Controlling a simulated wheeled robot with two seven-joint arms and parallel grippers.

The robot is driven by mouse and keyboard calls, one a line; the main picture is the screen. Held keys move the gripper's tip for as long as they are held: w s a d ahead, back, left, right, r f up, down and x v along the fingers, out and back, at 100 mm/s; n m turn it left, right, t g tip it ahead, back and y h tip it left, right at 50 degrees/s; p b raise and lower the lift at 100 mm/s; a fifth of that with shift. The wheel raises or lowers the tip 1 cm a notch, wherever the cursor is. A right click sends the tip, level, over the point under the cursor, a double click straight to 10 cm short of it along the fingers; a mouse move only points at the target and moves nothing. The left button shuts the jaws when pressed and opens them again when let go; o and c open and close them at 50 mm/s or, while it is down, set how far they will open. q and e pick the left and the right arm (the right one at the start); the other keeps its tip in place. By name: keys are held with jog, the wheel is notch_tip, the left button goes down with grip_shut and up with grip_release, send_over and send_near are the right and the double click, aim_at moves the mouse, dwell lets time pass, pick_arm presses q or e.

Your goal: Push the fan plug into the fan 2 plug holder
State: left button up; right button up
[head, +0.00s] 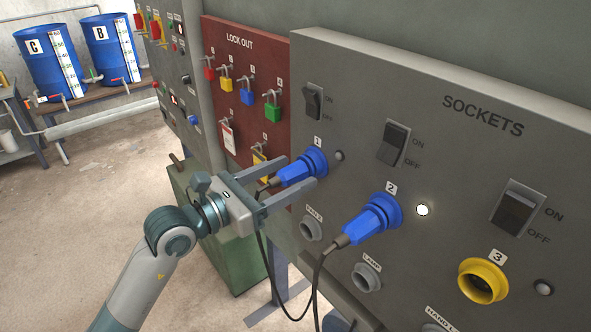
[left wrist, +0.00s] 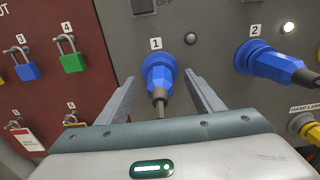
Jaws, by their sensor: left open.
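A blue plug (head: 302,168) sits in socket 1 of the grey sockets panel, with a dark cable hanging from its rear. It also shows in the left wrist view (left wrist: 157,78). My left gripper (head: 299,173) is open, with one finger on each side of this plug; whether either finger touches it I cannot tell. An empty grey round holder (head: 311,229) is below socket 1, under a small label that seems to read FAN 2. My right gripper is not in view.
A second blue plug (head: 372,219) with a cable sits in socket 2, beside a lit white lamp (head: 422,210). A grey LAMP holder (head: 366,277) is below it. Yellow socket 3 (head: 483,281) is empty. The red lock-out board (head: 243,85) carries several padlocks.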

aim_at(269, 185)
pick_arm(q)
jog(key=shift+w+d, duration=0.3)
jog(key=shift+d, duration=0.1)
dwell(1.0)
jog(key=c, duration=1.4)
jog(key=shift+s+a, duration=0.1)
jog(key=shift+a, duration=0.05)
jog(key=shift+v, duration=0.9)
jog(key=shift+a, duration=0.1)
jog(key=shift+v, duration=1.8)
